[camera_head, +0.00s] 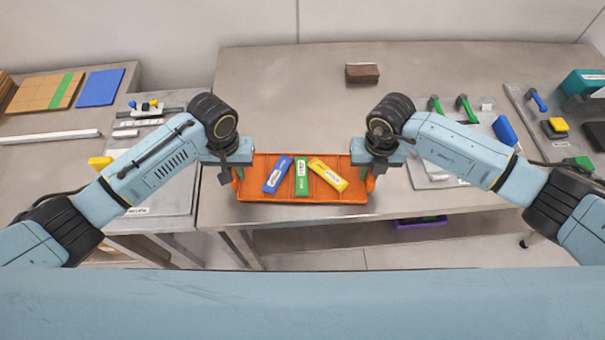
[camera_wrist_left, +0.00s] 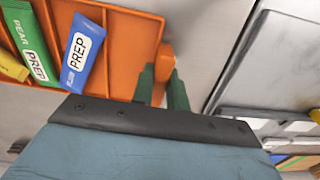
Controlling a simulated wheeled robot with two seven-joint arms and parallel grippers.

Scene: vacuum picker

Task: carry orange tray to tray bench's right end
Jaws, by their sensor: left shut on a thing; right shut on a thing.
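The orange tray (camera_head: 330,190) is at the front edge of the middle bench, between my two grippers. It holds a blue pack (camera_head: 277,175), a green pack (camera_head: 302,177) and a yellow pack (camera_head: 328,174). My left gripper (camera_head: 235,172) is at the tray's left end. The left wrist view shows its green fingers (camera_wrist_left: 162,88) shut on the tray's orange end handle (camera_wrist_left: 165,65). My right gripper (camera_head: 374,172) is at the tray's right end and shut on it; its fingertips are mostly hidden by the wrist. I cannot tell whether the tray touches the bench.
The middle bench (camera_head: 290,85) is clear behind the tray, except for a brown block (camera_head: 362,72) at the back. Grey boards with tools lie to the left (camera_head: 160,150) and right (camera_head: 440,155). A purple tray (camera_head: 421,222) sits low beneath the bench.

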